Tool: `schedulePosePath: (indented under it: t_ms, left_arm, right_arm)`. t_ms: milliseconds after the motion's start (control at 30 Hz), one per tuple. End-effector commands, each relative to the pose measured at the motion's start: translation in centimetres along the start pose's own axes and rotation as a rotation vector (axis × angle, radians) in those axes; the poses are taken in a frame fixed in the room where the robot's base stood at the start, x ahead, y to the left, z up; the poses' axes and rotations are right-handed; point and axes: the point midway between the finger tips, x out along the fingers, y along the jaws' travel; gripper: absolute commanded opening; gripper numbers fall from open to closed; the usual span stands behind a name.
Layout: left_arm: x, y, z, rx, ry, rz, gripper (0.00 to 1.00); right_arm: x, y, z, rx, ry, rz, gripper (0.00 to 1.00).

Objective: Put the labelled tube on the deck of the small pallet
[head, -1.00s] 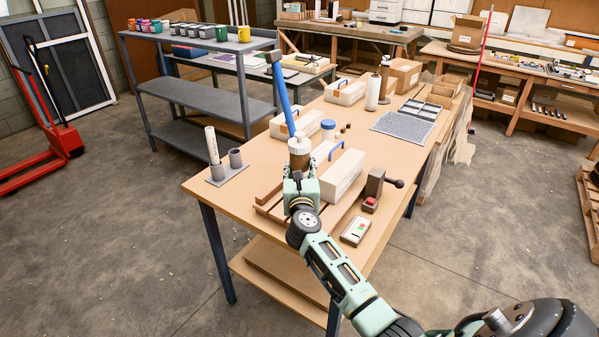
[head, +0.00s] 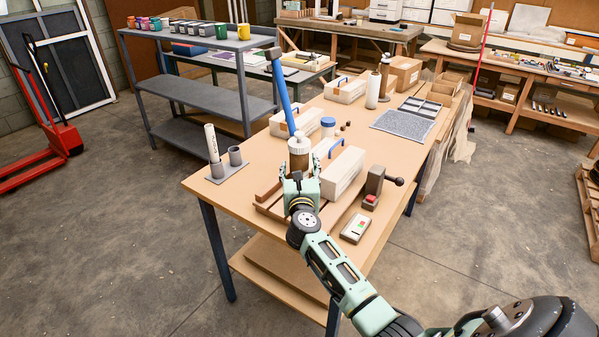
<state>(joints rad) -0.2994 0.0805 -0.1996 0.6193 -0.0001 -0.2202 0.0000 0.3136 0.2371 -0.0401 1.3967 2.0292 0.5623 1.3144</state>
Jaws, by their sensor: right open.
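A white tube (head: 212,143) stands upright, tilted slightly, in a grey holder (head: 216,177) at the left edge of the table. I take it to be the labelled tube; its label is too small to read. The small wooden slatted pallet (head: 267,191) lies at the near part of the table, partly hidden by my right arm. My right gripper (head: 300,179) is over the pallet, open, with its fingers just in front of a brown jar with a white lid (head: 299,155). Whether the fingers touch the jar I cannot tell. My left gripper is not in view.
A white block with a blue handle (head: 342,172) stands right of the gripper. A dark press-like device (head: 374,184) and a switch box (head: 355,228) are at the near right. The table between holder and pallet is clear.

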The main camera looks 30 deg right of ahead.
Motion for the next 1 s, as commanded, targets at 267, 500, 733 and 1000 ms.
schedulePosePath:
  t_ms: [267, 500, 733, 1000]
  left_arm:
    - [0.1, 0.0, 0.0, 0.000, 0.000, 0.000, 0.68]
    - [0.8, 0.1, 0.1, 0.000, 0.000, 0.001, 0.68]
    - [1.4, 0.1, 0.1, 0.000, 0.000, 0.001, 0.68]
    - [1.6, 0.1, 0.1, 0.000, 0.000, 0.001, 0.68]
  right_arm:
    - [-2.6, 0.0, 0.1, 0.003, 0.001, 0.001, 0.59]
    - [-7.2, 0.0, 0.0, 0.003, 0.001, 0.001, 0.59]
    - [-10.7, 0.0, 0.0, 0.002, 0.001, 0.001, 0.59]
    - [-12.0, 0.0, 0.2, 0.000, 0.000, 0.000, 0.59]
